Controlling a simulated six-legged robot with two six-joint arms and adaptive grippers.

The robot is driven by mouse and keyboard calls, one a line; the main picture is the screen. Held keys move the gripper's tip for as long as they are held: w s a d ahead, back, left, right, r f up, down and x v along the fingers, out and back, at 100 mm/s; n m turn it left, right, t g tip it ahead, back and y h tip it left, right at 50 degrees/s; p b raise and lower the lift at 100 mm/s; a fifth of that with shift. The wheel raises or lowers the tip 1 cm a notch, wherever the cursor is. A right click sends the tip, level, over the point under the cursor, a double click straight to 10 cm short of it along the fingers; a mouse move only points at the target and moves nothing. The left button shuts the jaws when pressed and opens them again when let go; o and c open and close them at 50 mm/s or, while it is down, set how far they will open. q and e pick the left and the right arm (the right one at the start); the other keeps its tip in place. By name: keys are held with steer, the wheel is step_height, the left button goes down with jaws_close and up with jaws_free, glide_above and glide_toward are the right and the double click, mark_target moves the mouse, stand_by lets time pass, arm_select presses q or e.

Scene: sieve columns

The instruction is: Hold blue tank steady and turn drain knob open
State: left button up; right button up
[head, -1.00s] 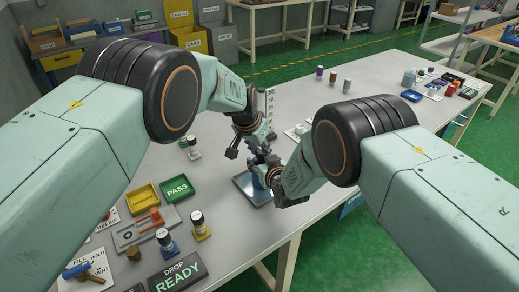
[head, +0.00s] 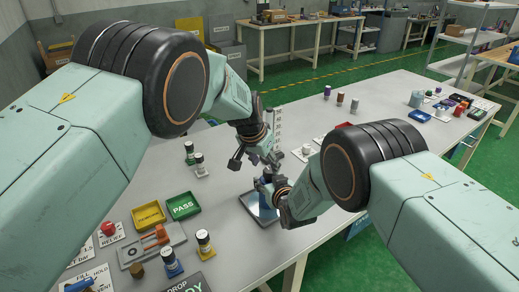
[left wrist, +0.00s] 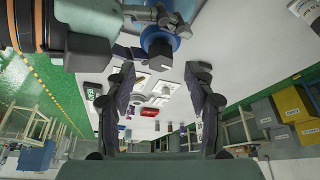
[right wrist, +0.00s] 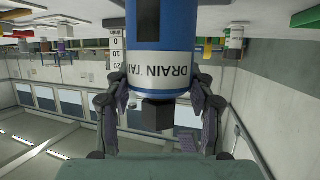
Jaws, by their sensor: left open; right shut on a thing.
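The blue tank (right wrist: 158,25) fills the top of the right wrist view, with a white "DRAIN TAN…" label upside down. A dark faceted knob (right wrist: 158,115) sticks out from its end. My right gripper (right wrist: 158,82) is shut on the tank, a finger on each side. In the head view my right gripper (head: 270,188) partly covers the tank, which stands over a metal tray (head: 250,203). My left gripper (head: 256,163) is open above the tank. In the left wrist view the tank (left wrist: 158,38) and knob (left wrist: 160,62) lie just beyond its open fingertips (left wrist: 162,72).
A green PASS tray (head: 183,206), a yellow tray (head: 148,214) and several capped bottles stand to the left. A white scale column (head: 278,125) rises behind the tank. The table's front edge is close.

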arm_select(q)
steer(key=v, duration=0.8)
steer(key=shift+s+r, duration=0.15)
steer(key=shift+r, duration=0.05)
arm_select(e)
steer(key=shift+f, duration=0.1)
steer(key=o, duration=1.6)
steer(key=shift+v, duration=3.8)
